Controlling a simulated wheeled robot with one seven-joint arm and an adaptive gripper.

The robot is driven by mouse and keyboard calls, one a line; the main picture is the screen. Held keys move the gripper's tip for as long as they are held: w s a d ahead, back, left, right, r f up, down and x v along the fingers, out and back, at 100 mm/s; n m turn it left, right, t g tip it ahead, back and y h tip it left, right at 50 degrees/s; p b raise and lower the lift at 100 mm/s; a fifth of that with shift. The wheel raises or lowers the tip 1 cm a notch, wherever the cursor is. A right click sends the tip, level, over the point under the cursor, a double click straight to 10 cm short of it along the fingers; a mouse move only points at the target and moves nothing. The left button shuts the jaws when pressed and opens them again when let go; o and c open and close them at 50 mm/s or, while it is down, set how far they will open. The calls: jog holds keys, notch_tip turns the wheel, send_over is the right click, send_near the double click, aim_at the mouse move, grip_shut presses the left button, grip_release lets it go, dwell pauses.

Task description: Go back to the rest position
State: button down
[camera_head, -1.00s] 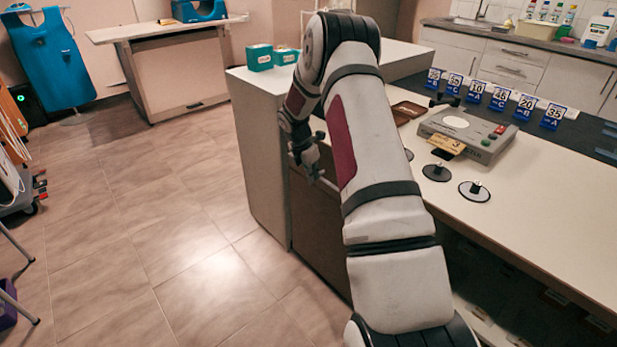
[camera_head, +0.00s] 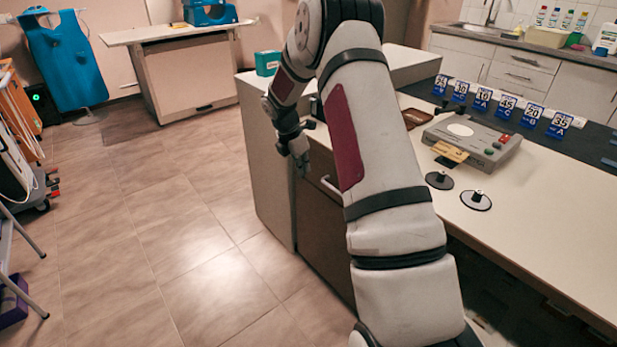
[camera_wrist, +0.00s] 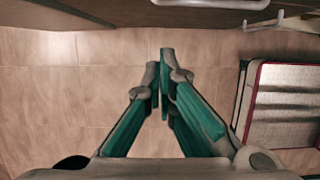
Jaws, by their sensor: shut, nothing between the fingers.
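My gripper (camera_head: 303,168) hangs pointing down beside the front of the counter (camera_head: 540,205) in the head view, over the floor side. In the wrist view my gripper (camera_wrist: 160,80) shows its two green-lined fingers closed together at the tips, with nothing between them and the tiled floor beyond. My arm is bent, its upper links crossing the middle of the head view and hiding part of the counter.
The counter carries a grey device (camera_head: 472,140) with a yellow card (camera_head: 450,151), black discs (camera_head: 476,200) and several blue number tags (camera_head: 531,115). A green box (camera_head: 267,63) stands on the end cabinet. Tiled floor (camera_head: 150,220) at left is open.

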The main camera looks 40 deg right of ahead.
jog(key=shift+v, duration=1.55)
jog(key=shift+a, duration=0.1)
jog(key=s+a+r+m+t+p, duration=0.1)
jog(key=s+a+r+m+p, duration=0.1)
jog(key=s+a+r, duration=0.45)
jog(key=s+a+r+m+p, duration=0.1)
jog(key=s+a+r+m, duration=0.15)
jog(key=r, duration=0.65)
jog(key=s+a+r+m+t+p, duration=0.1)
jog(key=s+a+r+m+p, duration=0.15)
jog(key=s+a+r, duration=0.4)
jog(key=s+a+r+m+t+y+p, duration=0.1)
jog(key=s+a+r+m, duration=0.4)
jog(key=s, duration=0.7)
jog(key=s+a+r+m+t+y+p, duration=0.1)
jog(key=s+a+r+m+p, duration=0.3)
jog(key=s, duration=0.9)
jog(key=a+r+m+y, duration=0.1)
jog(key=a+m, duration=0.1)
jog(key=a, duration=0.1)
jog(key=shift+s, duration=0.2)
jog(key=shift+r, duration=0.1)
